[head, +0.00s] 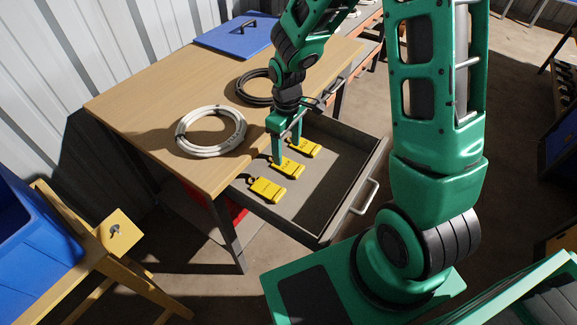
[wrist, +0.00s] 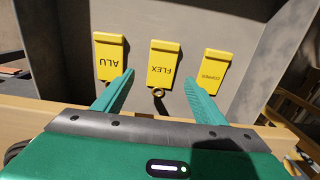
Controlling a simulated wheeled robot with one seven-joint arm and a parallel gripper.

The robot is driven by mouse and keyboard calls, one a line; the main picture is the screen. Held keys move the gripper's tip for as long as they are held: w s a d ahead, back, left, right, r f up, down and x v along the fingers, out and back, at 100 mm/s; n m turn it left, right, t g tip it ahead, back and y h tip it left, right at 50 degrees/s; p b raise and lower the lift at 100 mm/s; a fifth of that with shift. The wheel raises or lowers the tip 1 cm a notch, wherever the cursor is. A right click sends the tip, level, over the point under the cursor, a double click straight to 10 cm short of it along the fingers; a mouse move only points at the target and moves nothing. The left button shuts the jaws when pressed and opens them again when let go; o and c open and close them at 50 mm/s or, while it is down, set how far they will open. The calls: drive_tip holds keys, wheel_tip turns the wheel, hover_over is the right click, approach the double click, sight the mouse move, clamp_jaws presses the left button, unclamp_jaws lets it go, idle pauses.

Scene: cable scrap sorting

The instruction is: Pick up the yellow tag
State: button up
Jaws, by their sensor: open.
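Three yellow tags lie in a row in the open drawer. In the wrist view they read ALU (wrist: 110,55), FLEX (wrist: 163,62) and COPPER (wrist: 214,70), from left to right. The FLEX tag is the middle one, with a small ring at its near end; it also shows in the head view (head: 289,168). My gripper (head: 286,153) is open and empty, above the middle tag. In the wrist view its fingers (wrist: 159,78) stand apart, one to each side of the FLEX tag. The height gap to the tag is hard to judge.
The grey drawer (head: 343,155) has raised walls and a handle (head: 366,197). It sticks out of a wooden table (head: 150,110) with a white cable coil (head: 211,148), a black coil (head: 245,92) and a blue lid or panel (head: 235,38). A blue bin (head: 30,240) stands at left.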

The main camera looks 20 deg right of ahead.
sight(286, 164)
drive_tip(key=shift+a+f, duration=0.2)
drive_tip(key=shift+f, duration=2.6)
drive_tip(key=c, duration=1.1)
